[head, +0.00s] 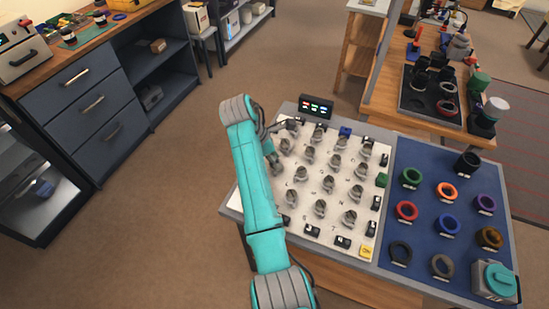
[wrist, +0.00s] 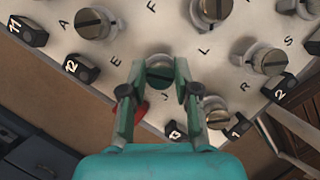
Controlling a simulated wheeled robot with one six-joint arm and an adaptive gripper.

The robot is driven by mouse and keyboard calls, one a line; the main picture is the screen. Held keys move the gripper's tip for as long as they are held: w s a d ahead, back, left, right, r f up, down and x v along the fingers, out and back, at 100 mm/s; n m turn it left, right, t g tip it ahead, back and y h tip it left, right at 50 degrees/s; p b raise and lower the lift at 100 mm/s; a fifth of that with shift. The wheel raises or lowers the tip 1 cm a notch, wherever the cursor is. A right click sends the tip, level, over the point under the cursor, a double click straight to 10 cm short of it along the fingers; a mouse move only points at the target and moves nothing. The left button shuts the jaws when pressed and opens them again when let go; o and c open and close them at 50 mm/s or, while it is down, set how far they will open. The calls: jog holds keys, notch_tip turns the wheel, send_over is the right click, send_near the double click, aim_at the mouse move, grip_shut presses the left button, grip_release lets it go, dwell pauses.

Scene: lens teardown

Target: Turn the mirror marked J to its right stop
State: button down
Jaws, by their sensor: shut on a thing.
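The mirror marked J (wrist: 160,70) is a round grey mount with a dark slotted top, seen in the wrist view with the letter J printed just beside it on the white board. My gripper (wrist: 160,78) is shut on it, with one teal finger on each side. The fingers hide part of its sides, and I cannot make out its stop. In the head view my arm reaches over the left edge of the board (head: 300,196), and my gripper (head: 274,163) and the mirror there are largely hidden.
Other slotted mirrors stand close by, such as one beside the letter A (wrist: 95,22) and one near R (wrist: 265,60). A red piece (wrist: 130,110) shows beside the left finger. A blue mat (head: 425,240) with coloured rings lies to the right. A small lit display (head: 317,106) stands behind.

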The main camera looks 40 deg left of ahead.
jog(key=m+g+h, duration=0.1)
jog(key=m, duration=0.2)
jog(key=shift+m, duration=0.4)
jog(key=m+g, duration=0.1)
jog(key=m, duration=0.2)
jog(key=shift+a+m, duration=0.1)
jog(key=shift+m, duration=0.2)
jog(key=m+g, duration=0.1)
jog(key=m, duration=0.2)
jog(key=m+g, duration=0.1)
jog(key=m, duration=0.2)
jog(key=shift+w+g, duration=0.15)
jog(key=shift+g, duration=0.25)
jog(key=shift+m, duration=0.3)
jog(key=c, duration=0.8)
grip_release()
jog(key=shift+c, duration=0.2)
jog(key=v, duration=0.7)
jog(key=shift+a+r, duration=0.15)
jog(key=shift+a, duration=0.1)
